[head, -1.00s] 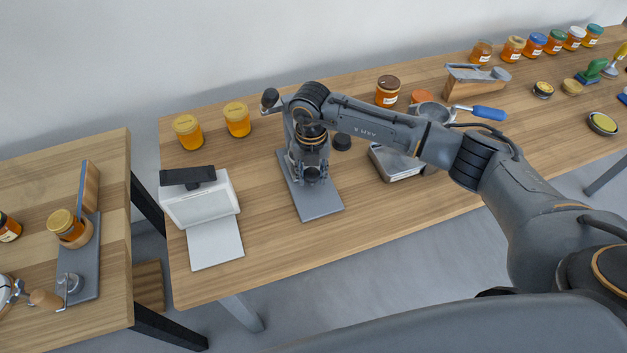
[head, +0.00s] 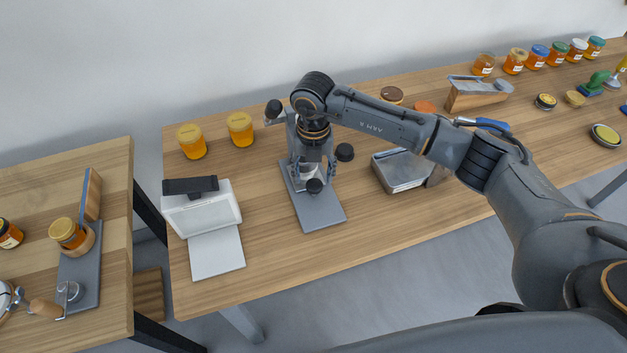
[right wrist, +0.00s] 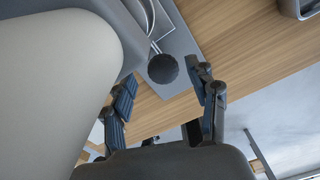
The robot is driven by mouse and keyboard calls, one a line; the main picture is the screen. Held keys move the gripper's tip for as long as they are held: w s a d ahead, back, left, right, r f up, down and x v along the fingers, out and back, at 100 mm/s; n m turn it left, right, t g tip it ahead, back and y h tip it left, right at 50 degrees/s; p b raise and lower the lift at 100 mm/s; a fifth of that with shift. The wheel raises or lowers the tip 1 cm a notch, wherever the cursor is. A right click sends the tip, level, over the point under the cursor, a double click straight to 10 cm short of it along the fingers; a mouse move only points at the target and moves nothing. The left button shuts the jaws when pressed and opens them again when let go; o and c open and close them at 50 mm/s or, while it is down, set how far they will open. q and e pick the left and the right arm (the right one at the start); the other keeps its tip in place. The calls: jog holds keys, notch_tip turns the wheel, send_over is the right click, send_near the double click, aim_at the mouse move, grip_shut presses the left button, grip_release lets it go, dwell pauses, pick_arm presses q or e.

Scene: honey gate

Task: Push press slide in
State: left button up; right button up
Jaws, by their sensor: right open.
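The press stands mid-table in the head view, with a grey base plate (head: 322,213) and a lever with a black ball end (head: 274,108). A black round knob (head: 314,186), seemingly the press slide's handle, shows at the front of the press above the plate. My right gripper (head: 313,169) points down over the press, its open fingers just behind the knob in the picture. In the right wrist view the knob (right wrist: 163,68) lies between the fingertips of my gripper (right wrist: 164,78), with no clear contact. My gripper and forearm hide much of the press. My left gripper is out of view.
A white-screened device (head: 203,209) stands left of the press, with two honey jars (head: 240,129) behind. A metal tray (head: 402,171) and another black knob (head: 344,152) are at the right. Bare tabletop (head: 275,255) lies in front. A second table (head: 115,250) is at the left.

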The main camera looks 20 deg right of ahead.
notch_tip(320, 180, up, 8)
jog(key=shift+f, duration=0.15)
dwell(0.6)
